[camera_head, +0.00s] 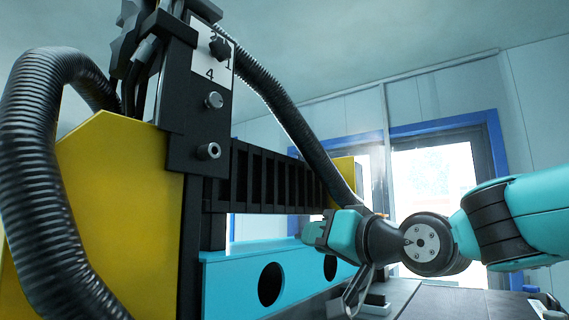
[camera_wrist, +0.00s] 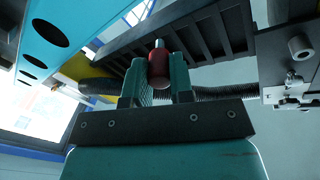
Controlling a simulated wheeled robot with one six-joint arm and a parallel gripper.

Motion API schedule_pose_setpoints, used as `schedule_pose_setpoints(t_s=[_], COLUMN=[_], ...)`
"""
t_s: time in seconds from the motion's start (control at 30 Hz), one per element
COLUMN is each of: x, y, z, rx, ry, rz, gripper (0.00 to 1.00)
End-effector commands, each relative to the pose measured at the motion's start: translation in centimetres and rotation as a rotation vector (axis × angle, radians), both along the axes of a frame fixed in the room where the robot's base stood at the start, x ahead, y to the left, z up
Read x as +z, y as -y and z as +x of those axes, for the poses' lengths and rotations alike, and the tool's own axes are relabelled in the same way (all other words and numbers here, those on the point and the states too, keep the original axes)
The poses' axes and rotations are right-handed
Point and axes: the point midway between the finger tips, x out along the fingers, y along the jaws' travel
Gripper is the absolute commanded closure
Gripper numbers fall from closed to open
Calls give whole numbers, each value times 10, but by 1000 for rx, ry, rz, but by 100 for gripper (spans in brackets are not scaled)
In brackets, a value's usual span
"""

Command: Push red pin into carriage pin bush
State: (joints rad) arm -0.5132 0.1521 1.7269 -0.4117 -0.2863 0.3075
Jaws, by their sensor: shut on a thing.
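My gripper (camera_wrist: 160,78) is shut on the red pin (camera_wrist: 159,66), which stands between its two teal fingers with a pale metal tip pointing away from the wrist. In the head view my gripper (camera_head: 318,233) is in front of the blue beam, and the pin cannot be made out there. The black carriage (camera_head: 195,125) is at the left of the head view, with a round bush (camera_head: 208,151) and a metal knob (camera_head: 214,100) above it. A round bush (camera_wrist: 300,47) shows at the right of the wrist view. The pin is apart from both bushes.
A slotted black rail (camera_head: 270,180) runs right from the carriage, above the blue beam (camera_head: 235,280) with round holes. A yellow panel (camera_head: 125,190) stands left of the carriage.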

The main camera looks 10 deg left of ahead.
Motion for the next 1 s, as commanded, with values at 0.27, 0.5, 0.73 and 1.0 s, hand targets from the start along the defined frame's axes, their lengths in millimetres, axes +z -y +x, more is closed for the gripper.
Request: schedule_pose_setpoints(t_s=[0.27,0.5,0.73,1.0], x=[105,131,131,132], y=[-28,-30,-30,-24], z=[-100,-134,-135,-136], rx=[210,269,272,270], ry=[-138,-192,-196,-239], rz=[90,109,111,136], gripper=[100,100,100,100])
